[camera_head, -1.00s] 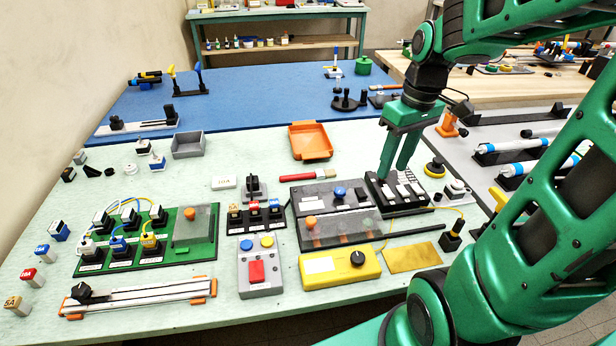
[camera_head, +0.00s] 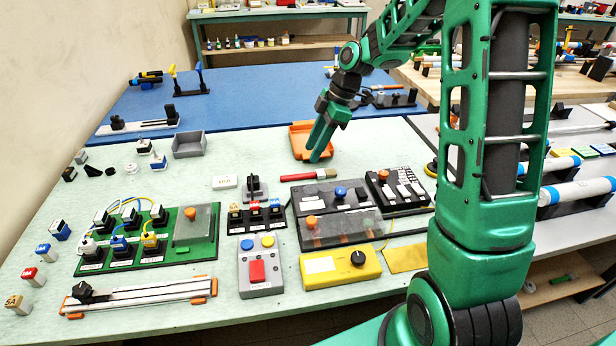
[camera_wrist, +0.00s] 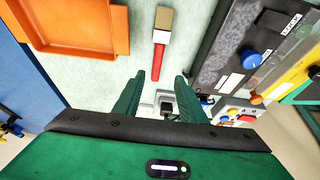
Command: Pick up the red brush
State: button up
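The red brush (camera_head: 303,175) lies flat on the pale green table, its red handle to the left and its bristles to the right. In the wrist view the brush (camera_wrist: 157,62) lies beyond the fingertips, handle end toward me and bristles away. My gripper (camera_head: 318,158) is above the table, just behind the brush and in front of the orange tray (camera_head: 300,128). In the wrist view my gripper (camera_wrist: 158,88) has its two fingers apart with nothing between them. The brush is clear of the fingers.
The orange tray (camera_wrist: 118,30) is left of the brush in the wrist view. A dark panel with a blue knob (camera_head: 341,193) lies close in front of the brush. A black lever block (camera_head: 254,187) and a white block (camera_head: 224,182) stand to its left.

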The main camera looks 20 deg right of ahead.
aim_at(301, 175)
jog(key=x, duration=0.3)
jog(key=shift+f, duration=0.3)
jog(key=shift+w+x, duration=0.2)
jog(key=shift+x, duration=1.1)
jog(key=shift+w+x, duration=0.15)
jog(key=shift+x, duration=1.2)
jog(key=shift+d, duration=0.15)
jog(key=shift+c, duration=0.7)
grip_shut()
